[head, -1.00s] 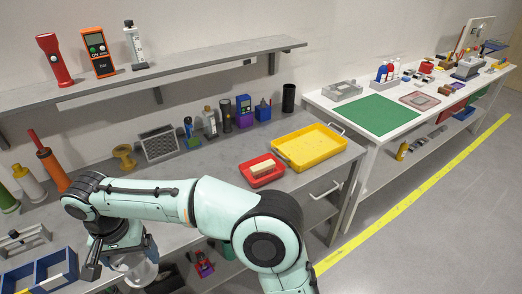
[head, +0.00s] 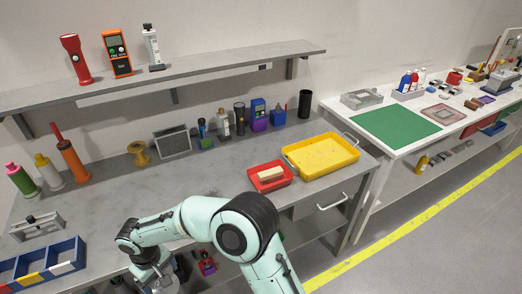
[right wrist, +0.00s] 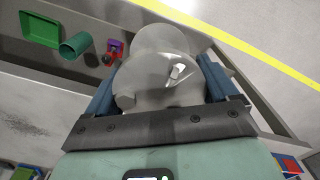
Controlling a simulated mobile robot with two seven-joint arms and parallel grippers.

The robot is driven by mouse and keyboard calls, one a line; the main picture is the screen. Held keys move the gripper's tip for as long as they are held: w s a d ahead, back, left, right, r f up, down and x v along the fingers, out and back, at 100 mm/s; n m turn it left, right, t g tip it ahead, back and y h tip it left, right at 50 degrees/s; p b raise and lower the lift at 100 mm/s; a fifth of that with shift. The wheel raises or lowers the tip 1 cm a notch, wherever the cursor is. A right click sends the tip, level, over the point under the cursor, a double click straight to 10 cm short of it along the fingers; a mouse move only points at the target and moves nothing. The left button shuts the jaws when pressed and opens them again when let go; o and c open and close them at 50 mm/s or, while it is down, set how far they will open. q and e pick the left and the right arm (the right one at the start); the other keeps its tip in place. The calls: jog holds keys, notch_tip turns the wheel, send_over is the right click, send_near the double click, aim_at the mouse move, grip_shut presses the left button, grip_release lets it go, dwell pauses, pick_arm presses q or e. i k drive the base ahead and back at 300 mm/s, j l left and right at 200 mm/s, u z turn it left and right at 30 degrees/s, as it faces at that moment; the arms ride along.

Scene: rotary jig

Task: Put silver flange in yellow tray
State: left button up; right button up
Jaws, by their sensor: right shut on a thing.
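The yellow tray (head: 322,154) lies empty on the right end of the grey bench in the head view. My right gripper (right wrist: 160,88) is shut on the silver flange (right wrist: 162,65), a grey round piece between its two blue fingers in the right wrist view. In the head view the flange (head: 167,284) shows partly below my right gripper (head: 150,272), at the bench's front edge, well left of and nearer than the tray. The wrist hides part of it. My left gripper is not in view.
A red tray (head: 268,185) with a pale block stands just left of the yellow tray. Blue bins (head: 42,266) are at the front left. Several bottles and tools line the bench's back, under a shelf (head: 170,75). The middle of the bench (head: 160,190) is clear.

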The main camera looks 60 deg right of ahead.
aim_at(321, 158)
jog(key=k+l, duration=0.2)
jog(key=l, duration=0.2)
jog(key=k+l, duration=0.2)
jog(key=l, duration=0.2)
jog(key=k+l, duration=0.2)
jog(key=l, duration=0.25)
jog(key=k+l, duration=0.15)
jog(key=l, duration=0.25)
jog(key=k+l, duration=0.2)
jog(key=l, duration=0.2)
jog(key=k+l, duration=0.2)
jog(key=l, duration=0.2)
jog(key=k+l, duration=0.2)
jog(key=l, duration=0.2)
jog(key=k+l, duration=0.2)
jog(key=l, duration=0.25)
